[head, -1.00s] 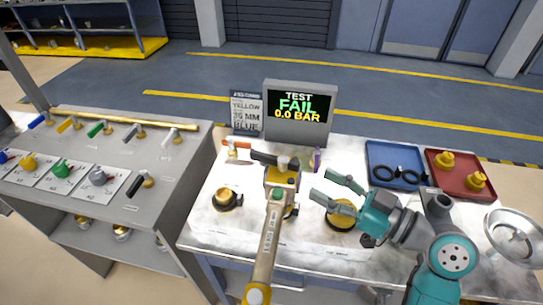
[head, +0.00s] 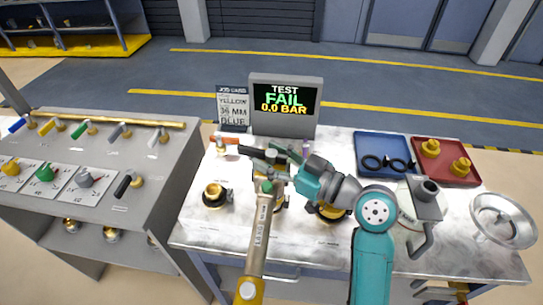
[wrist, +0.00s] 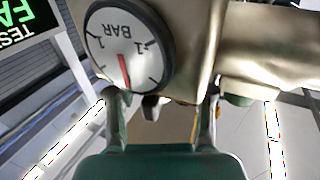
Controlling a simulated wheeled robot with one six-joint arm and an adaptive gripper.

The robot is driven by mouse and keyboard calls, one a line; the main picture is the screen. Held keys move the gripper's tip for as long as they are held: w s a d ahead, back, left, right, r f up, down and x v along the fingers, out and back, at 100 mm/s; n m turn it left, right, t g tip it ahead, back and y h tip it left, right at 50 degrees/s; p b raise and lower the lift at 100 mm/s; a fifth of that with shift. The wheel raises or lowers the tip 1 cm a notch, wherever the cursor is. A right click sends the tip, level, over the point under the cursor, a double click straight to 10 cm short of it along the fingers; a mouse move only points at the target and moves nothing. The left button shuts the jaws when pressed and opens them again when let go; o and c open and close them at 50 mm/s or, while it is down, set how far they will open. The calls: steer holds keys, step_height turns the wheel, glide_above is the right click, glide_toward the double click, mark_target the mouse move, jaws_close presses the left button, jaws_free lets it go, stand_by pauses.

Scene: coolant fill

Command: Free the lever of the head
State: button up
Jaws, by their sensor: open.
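The head (head: 268,203) stands near the middle of the table, with a long beige and yellow handle reaching toward the front edge. A black lever (head: 262,157) shows at its top. In the wrist view, the head's brass body (wrist: 190,60) fills the upper part, with a round BAR gauge (wrist: 125,48) whose needle is red. My gripper (head: 277,167) is at the top of the head, its fingers open; in the wrist view (wrist: 162,100) they stand apart just below the body. A short dark stub (wrist: 152,106) shows between them. I cannot tell whether they touch anything.
A screen (head: 285,105) reading TEST FAIL 0.0 BAR stands behind, beside a job card (head: 232,108). Brass fittings (head: 216,194) flank the head. A blue tray (head: 382,143), a red tray (head: 445,182) and a metal bowl (head: 503,222) are at right.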

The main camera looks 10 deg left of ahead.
jaws_close()
steer(key=shift+s+a+m+t+h, duration=0.1)
steer(key=shift+m+t+h, duration=0.45)
steer(key=shift+t, duration=0.25)
steer(key=shift+m+t+h, duration=1.45)
steer(key=shift+m+t, duration=0.1)
steer(key=shift+t, duration=0.25)
